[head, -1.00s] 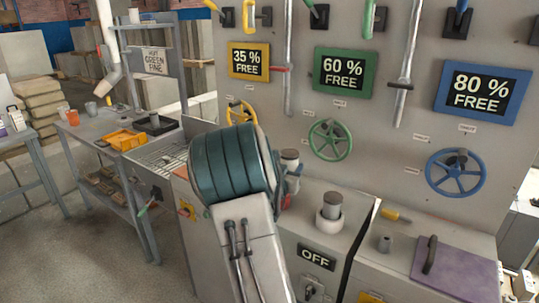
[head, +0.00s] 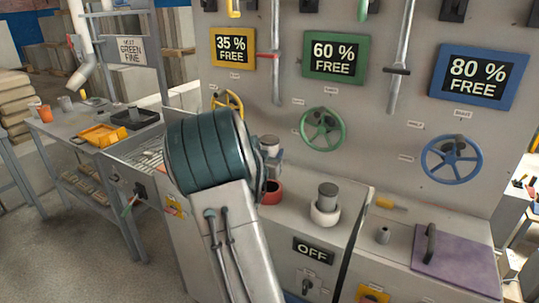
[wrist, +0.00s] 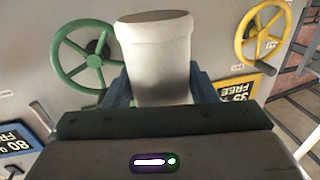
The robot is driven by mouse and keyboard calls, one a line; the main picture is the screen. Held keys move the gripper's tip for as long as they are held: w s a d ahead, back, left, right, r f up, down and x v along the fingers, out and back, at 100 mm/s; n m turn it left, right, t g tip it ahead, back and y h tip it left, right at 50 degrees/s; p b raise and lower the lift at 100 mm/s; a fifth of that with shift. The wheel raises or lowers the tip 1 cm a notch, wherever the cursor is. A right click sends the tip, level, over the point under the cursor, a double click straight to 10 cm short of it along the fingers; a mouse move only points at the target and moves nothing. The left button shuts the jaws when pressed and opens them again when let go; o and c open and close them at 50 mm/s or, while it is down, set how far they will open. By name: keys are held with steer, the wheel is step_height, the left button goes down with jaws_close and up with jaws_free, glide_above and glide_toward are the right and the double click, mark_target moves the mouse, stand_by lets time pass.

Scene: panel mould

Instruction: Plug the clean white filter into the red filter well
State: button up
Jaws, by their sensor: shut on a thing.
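The white filter (wrist: 160,65) is a pale cylinder with a wider rim at its top in the wrist view. My gripper (wrist: 160,95) is shut on it, with a blue finger on each side. In the head view the filter's grey top (head: 269,144) shows just right of my teal arm, which hides part of the gripper. The red filter well (head: 270,190) stands on the grey cabinet top, partly hidden by my arm. The filter appears above the well with a gap between; I cannot tell whether they line up.
A white well (head: 325,212) with a grey cylinder (head: 328,191) in it stands right of the red well. The upright panel with a green wheel (head: 323,128) rises close behind.

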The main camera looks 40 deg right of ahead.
steer(key=shift+f+b, duration=2.45)
steer(key=shift+f, duration=0.3)
steer(key=shift+b, duration=0.7)
steer(key=shift+f+b, duration=2.7)
steer(key=shift+f, duration=0.15)
steer(key=o, duration=1.1)
steer(key=v, duration=1.3)
steer(key=shift+s+a+r+b, duration=0.1)
steer(key=shift+s+a+b, duration=0.05)
steer(key=shift+a+b, duration=0.2)
